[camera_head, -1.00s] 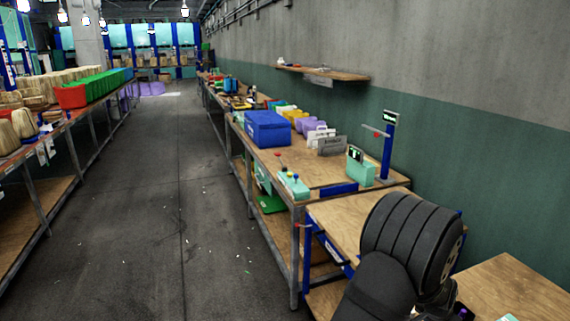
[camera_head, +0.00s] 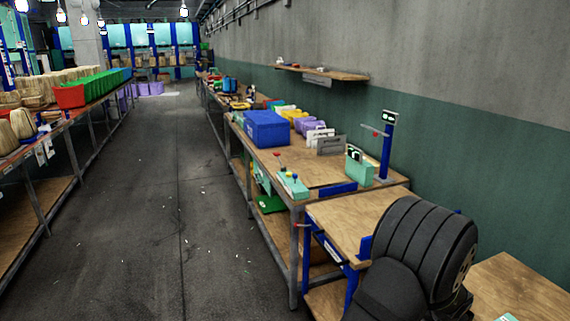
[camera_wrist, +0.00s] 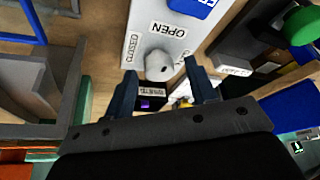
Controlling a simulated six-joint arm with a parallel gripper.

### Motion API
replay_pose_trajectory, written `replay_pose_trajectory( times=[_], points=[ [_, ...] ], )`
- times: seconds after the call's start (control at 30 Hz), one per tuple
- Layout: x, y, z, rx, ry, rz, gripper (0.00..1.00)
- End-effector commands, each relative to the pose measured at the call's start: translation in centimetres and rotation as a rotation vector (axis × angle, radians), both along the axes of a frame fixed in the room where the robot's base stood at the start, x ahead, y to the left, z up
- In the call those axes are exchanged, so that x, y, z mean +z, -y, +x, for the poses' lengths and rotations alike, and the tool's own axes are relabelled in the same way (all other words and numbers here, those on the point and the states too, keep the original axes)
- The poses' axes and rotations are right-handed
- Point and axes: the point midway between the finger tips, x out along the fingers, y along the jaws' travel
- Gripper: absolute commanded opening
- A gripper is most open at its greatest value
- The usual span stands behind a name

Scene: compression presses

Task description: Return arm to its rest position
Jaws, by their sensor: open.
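My gripper (camera_wrist: 165,90) shows in the wrist view with its two dark blue fingers spread apart and nothing between them. Beyond the fingertips is a pale panel (camera_wrist: 150,40) with an "OPEN" label and a round grey-white knob (camera_wrist: 159,65). The knob appears apart from the fingers, though the exact distance is hard to tell. In the head view my black arm stands at the lower right, and the gripper is hidden there.
A wooden bench (camera_head: 316,170) along the right wall holds a blue bin (camera_head: 267,128), a teal box (camera_head: 359,170) and a blue post (camera_head: 386,150). A wall shelf (camera_head: 320,73) hangs above. The aisle floor (camera_head: 165,210) is mostly open. A green knob (camera_wrist: 301,26) shows in the wrist view.

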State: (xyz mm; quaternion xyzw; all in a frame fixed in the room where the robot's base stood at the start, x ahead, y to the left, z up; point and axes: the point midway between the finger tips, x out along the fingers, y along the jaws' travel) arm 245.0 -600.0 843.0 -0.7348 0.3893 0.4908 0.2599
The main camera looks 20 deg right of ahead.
Motion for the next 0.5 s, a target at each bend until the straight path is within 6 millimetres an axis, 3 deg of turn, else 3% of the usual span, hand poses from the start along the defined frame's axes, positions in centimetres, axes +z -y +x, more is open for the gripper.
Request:
replay_pose_trajectory(
  times=[0.5],
  points=[
    [-0.02,0.02,-0.06,0.06,0.0,0.001,0.52]
  ],
)
